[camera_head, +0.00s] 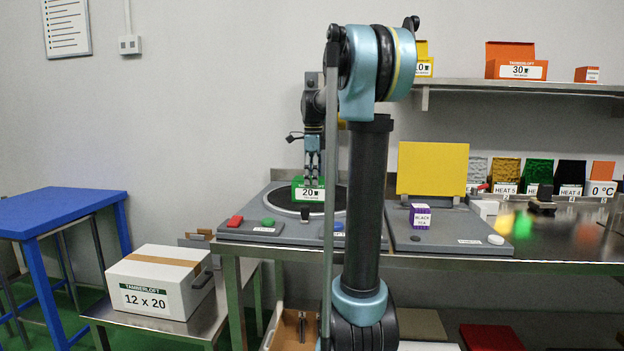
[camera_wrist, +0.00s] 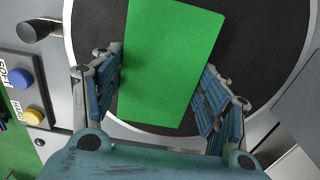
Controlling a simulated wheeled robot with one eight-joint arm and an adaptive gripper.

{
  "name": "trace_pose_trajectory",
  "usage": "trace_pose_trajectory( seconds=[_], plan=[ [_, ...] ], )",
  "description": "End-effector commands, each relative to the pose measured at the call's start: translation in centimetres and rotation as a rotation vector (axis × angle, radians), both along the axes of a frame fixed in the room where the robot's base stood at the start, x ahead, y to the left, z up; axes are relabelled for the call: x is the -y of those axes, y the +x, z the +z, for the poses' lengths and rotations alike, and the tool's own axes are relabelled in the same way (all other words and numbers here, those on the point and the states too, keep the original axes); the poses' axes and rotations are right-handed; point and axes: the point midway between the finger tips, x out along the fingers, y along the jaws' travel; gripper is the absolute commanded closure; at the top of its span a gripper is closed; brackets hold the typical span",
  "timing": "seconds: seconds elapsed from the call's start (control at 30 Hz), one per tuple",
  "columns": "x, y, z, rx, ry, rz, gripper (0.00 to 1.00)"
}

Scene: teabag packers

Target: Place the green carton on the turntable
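The green carton (camera_head: 299,194), with a white "20" label, stands upright over the dark disc of the turntable (camera_head: 338,203) and appears to rest on it. In the wrist view the plain green carton (camera_wrist: 170,60) is over the dark disc (camera_wrist: 253,60), inside its pale rim. My gripper (camera_head: 312,184) is pointing down at the carton. In the wrist view my gripper (camera_wrist: 163,58) has its fingers spread on either side of the carton, close to its edges and seemingly not clamped. The carton's underside is hidden.
A red button (camera_head: 235,221), a green button (camera_head: 268,221) and a blue button (camera_head: 338,226) sit on the turntable's housing. A purple box (camera_head: 420,215) stands on the panel to the right. A white "12 x 20" case (camera_head: 160,282) is at lower left.

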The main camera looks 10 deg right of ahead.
Motion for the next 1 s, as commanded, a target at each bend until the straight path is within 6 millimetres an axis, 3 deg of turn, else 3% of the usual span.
trace_pose_trajectory(
  seconds=[0.57, 1.0],
  plan=[
    [0.0, 0.0, 0.8, 0.000, 0.000, 0.000, 0.14],
    [0.0, 0.0, 8.3, 0.000, 0.000, 0.001, 0.14]
  ],
)
